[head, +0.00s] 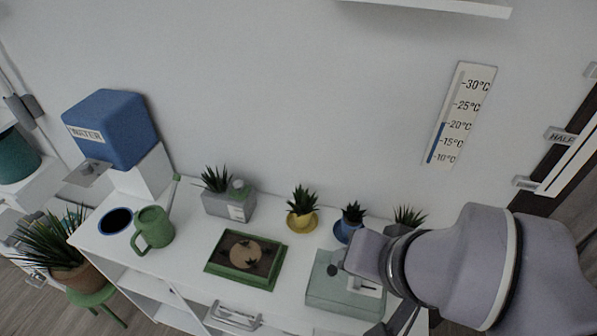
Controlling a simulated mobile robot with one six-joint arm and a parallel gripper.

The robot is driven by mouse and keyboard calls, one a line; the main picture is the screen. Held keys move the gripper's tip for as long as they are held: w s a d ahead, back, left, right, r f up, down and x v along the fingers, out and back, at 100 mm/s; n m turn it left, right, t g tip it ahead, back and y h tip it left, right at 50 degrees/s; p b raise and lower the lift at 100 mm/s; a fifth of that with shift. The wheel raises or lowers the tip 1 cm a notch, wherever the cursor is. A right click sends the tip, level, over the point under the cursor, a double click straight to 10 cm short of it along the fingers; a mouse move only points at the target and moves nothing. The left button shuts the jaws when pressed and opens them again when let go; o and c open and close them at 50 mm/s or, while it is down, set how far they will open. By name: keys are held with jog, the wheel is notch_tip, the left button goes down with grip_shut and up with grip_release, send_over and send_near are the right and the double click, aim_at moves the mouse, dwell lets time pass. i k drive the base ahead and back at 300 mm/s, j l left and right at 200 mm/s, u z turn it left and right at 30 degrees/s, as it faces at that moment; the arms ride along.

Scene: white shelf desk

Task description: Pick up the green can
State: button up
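The green can (153,229) is a watering can with a handle and a long thin spout pointing up to the right. It stands upright on the left part of the white shelf desk (190,262), beside a dark blue round dish (115,221). My arm reaches in from the right edge, and my gripper (398,318) shows only partly, as dark parts low in the picture beside a pale green box. It is far to the right of the can and apart from it. Its fingertips cannot be made out clearly.
A blue water tank (110,128) stands behind the can. A grey planter (230,205), a framed green tray (245,259), a yellow pot (302,222), a blue pot (348,230) and the pale green box (340,284) lie between can and arm. A potted plant (70,272) stands left of the desk.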

aim_at(153, 223)
jog(key=k+u, duration=0.15)
jog(key=u, duration=1.25)
jog(key=z, duration=0.5)
